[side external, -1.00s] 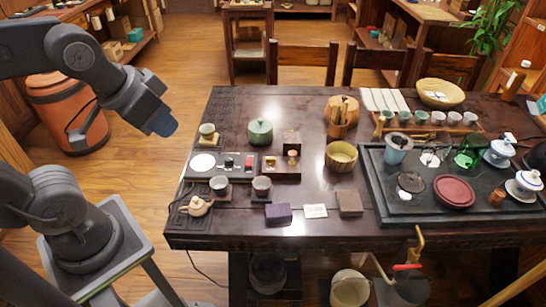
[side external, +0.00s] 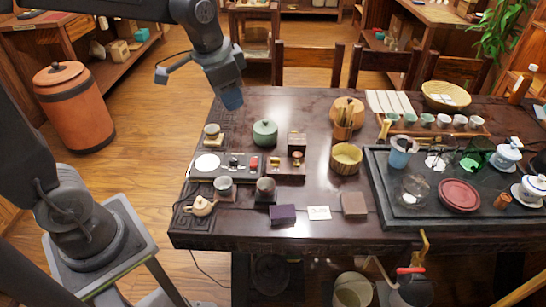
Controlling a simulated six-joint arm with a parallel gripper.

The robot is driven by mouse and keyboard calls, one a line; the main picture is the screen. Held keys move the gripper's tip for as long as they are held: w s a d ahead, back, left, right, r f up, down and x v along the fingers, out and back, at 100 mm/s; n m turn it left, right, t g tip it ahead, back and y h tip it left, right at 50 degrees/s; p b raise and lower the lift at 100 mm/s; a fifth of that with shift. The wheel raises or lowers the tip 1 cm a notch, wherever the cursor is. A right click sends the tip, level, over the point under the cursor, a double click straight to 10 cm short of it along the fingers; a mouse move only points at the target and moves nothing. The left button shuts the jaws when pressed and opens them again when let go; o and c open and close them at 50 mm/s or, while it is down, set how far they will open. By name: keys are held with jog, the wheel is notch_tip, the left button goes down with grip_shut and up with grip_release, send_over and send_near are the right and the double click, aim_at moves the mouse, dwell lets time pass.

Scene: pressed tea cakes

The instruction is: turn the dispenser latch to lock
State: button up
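My gripper (side external: 232,99) hangs above the far left edge of the dark table, its blue-grey end pointing down. It is apart from everything on the table; whether its fingers are open or shut cannot be told. A small dark wooden box (side external: 285,171) with a rounded brass-red knob (side external: 297,158) stands left of the table's middle, below and right of my gripper. It may be the dispenser with its latch, but I cannot be sure. The latch's position is too small to read.
A green lidded pot (side external: 265,132) stands between my gripper and the box. Cups, a small teapot (side external: 201,206) and a dark tray (side external: 230,163) crowd the left side.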

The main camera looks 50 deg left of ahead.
jog(key=w+a+f+m+g, duration=0.25)
jog(key=w+f, duration=0.35)
jog(key=w, duration=0.3)
jog(key=m, duration=0.3)
send_near(273, 159)
jog(key=shift+n+g, duration=0.25)
jog(key=shift+g, duration=0.1)
jog(key=f, duration=0.9)
jog(key=shift+w+a+f, duration=0.1)
jog(key=shift+w+a, duration=0.05)
jog(key=shift+w, duration=0.15)
grip_shut()
